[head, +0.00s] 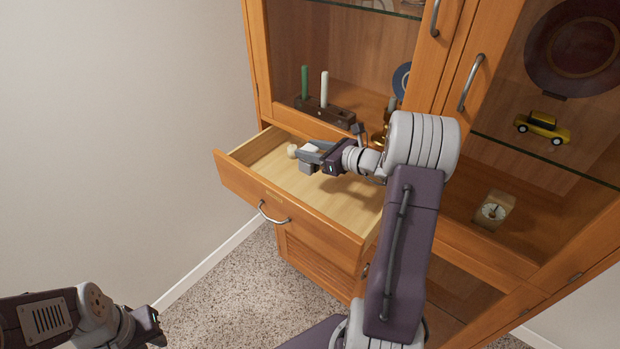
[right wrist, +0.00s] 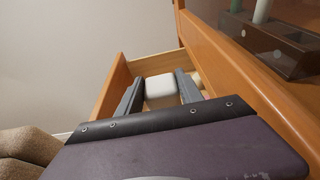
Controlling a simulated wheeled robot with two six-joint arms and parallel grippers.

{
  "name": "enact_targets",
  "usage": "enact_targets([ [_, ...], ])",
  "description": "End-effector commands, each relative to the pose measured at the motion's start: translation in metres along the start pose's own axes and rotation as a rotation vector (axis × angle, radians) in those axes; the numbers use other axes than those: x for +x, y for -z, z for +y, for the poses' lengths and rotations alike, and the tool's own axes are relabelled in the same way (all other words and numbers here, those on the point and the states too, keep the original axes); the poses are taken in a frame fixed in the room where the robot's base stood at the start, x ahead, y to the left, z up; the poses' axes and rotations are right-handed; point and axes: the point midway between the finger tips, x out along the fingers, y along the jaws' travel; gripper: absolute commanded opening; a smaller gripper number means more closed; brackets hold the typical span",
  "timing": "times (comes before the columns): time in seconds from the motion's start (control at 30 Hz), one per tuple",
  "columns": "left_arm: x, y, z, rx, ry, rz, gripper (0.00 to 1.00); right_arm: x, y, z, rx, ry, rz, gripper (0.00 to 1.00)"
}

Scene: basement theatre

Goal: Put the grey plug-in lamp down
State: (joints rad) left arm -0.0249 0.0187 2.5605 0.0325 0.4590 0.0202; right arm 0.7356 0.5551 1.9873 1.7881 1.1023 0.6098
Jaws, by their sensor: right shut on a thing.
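My right gripper (head: 308,155) reaches over the open drawer (head: 262,192) of the wooden cabinet. It is shut on a pale grey, block-shaped thing, which I take for the grey plug-in lamp (head: 311,149). In the right wrist view the lamp (right wrist: 160,88) sits between the two dark fingers, with the drawer's wall (right wrist: 155,64) behind it. A small beige round thing (head: 292,151) shows just beyond the fingertips; I cannot tell whether it belongs to the lamp. My left gripper (head: 154,326) is at the lower left, away from the cabinet; its fingers are unclear.
Above the drawer, a shelf holds a dark wooden holder (head: 322,112) with a green and a white stick. A yellow toy car (head: 543,128) and a small clock (head: 494,210) stand behind the glass door at right. The drawer floor looks mostly bare. Carpet lies below.

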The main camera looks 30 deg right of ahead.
Motion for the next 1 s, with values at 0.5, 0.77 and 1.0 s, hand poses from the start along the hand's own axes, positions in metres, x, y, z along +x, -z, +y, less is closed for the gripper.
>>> enact_targets([
  [0.5, 0.007, 0.0, 0.0, 0.0, 0.0, 0.001, 0.25, 0.021, 0.075, 0.0, 0.003, -0.001, 0.001, 0.02],
  [0.77, 0.007, -0.001, 0.0, 0.0, 0.0, 0.001, 0.25, 0.025, 0.092, 0.0, -0.001, 0.0, -0.002, 0.02],
  [1.0, 0.012, -0.001, 0.0, 0.0, 0.0, 0.0, 0.25, 0.026, 0.096, 0.0, -0.001, 0.0, -0.001, 0.02],
])
